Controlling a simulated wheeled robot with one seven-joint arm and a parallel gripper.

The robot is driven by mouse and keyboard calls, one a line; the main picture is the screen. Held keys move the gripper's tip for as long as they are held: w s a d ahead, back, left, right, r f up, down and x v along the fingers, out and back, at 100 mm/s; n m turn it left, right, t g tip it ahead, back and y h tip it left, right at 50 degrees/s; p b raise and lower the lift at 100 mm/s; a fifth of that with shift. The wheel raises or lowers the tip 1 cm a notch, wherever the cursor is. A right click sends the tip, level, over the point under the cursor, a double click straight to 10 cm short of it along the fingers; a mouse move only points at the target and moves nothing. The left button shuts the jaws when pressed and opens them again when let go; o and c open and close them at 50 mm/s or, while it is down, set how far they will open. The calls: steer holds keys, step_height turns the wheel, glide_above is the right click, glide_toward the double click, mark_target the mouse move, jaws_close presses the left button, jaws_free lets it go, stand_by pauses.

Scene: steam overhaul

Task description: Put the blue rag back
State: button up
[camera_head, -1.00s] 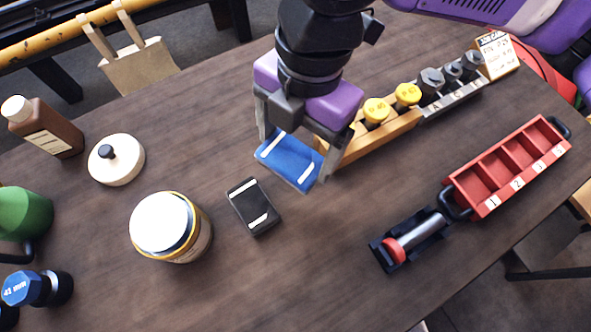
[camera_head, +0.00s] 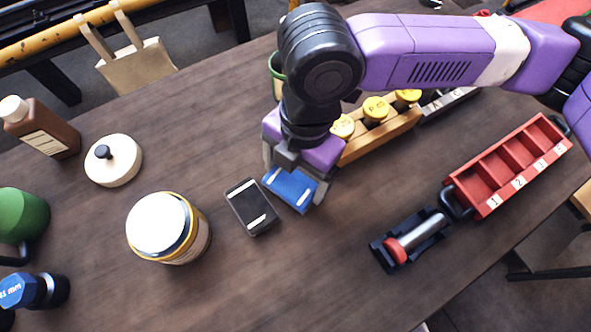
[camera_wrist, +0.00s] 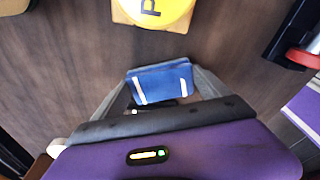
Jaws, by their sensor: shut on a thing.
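The blue rag (camera_head: 291,188) is a small folded blue block with white bands near its ends. My gripper (camera_head: 293,186) is shut on it, one finger at each end. In the wrist view the blue rag (camera_wrist: 160,80) shows between the fingers. In the head view it is just right of a black block with white bands (camera_head: 252,206), which lies on the table. I cannot tell whether the rag touches the table.
A jar with a white lid (camera_head: 160,226) stands left of the black block. A wooden rack with yellow-capped pieces (camera_head: 380,135) is behind and right. A red tray (camera_head: 487,176) and a black holder with a rod (camera_head: 412,240) lie right. The front middle of the table (camera_head: 300,280) is clear.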

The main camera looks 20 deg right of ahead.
steer(key=shift+f, duration=0.2)
steer(key=o, duration=1)
steer(key=shift+o, duration=0.2)
steer(key=shift+r, duration=0.15)
step_height(320, 180, up, 12)
steer(key=w+d, duration=0.1)
steer(key=shift+d+p, duration=0.25)
steer(key=shift+p, duration=0.15)
